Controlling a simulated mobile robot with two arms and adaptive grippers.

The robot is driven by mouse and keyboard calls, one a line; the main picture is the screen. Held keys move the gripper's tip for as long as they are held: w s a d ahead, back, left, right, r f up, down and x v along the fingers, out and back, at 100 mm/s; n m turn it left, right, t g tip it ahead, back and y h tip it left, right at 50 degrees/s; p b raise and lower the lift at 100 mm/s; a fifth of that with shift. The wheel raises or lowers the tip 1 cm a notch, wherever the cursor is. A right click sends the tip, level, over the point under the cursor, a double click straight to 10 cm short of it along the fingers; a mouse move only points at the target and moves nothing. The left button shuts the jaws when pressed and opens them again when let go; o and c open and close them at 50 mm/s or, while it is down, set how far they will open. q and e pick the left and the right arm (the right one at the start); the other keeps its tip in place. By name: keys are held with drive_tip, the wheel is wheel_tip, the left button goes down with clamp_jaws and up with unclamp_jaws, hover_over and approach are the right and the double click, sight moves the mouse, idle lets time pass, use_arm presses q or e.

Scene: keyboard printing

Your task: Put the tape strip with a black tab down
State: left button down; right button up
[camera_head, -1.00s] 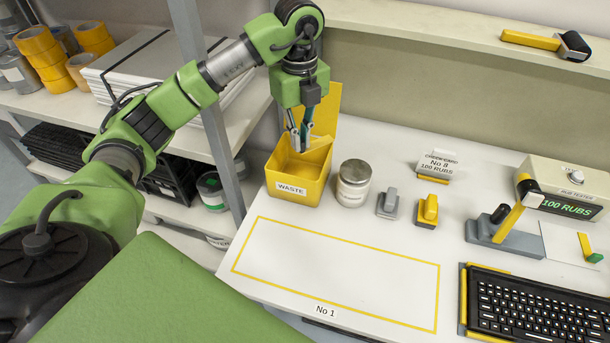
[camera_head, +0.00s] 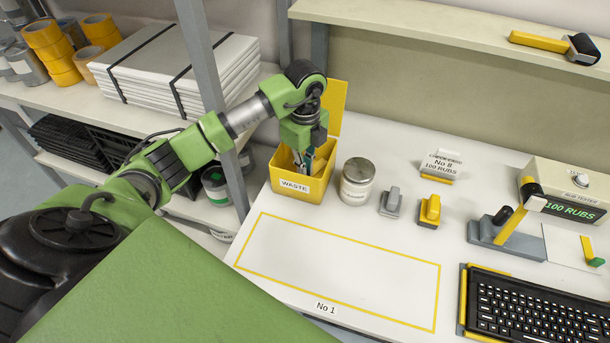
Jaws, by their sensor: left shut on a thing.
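My left gripper (camera_head: 303,163) points down into the open mouth of the yellow waste bin (camera_head: 293,186), with its fingertips below the bin's rim. It is shut on the tape strip, of which only a small tan sliver (camera_head: 319,167) shows beside the fingers. I cannot make out its black tab; the fingers and the bin hide the rest. My right gripper is not in view.
A metal tin (camera_head: 357,182) stands right of the bin, then a grey stamp-like block (camera_head: 390,202) and a yellow one (camera_head: 429,210). The rub tester (camera_head: 567,190) and keyboard (camera_head: 545,310) are at the right. The yellow-outlined area (camera_head: 340,265) is clear.

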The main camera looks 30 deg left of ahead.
use_arm(q)
wheel_tip(320, 180, down, 4)
drive_tip(key=shift+p, duration=0.45)
drive_tip(key=shift+f, duration=0.2)
drive_tip(key=shift+f, duration=0.2)
drive_tip(key=c, duration=2.5)
unclamp_jaws()
drive_tip(key=shift+r, duration=0.1)
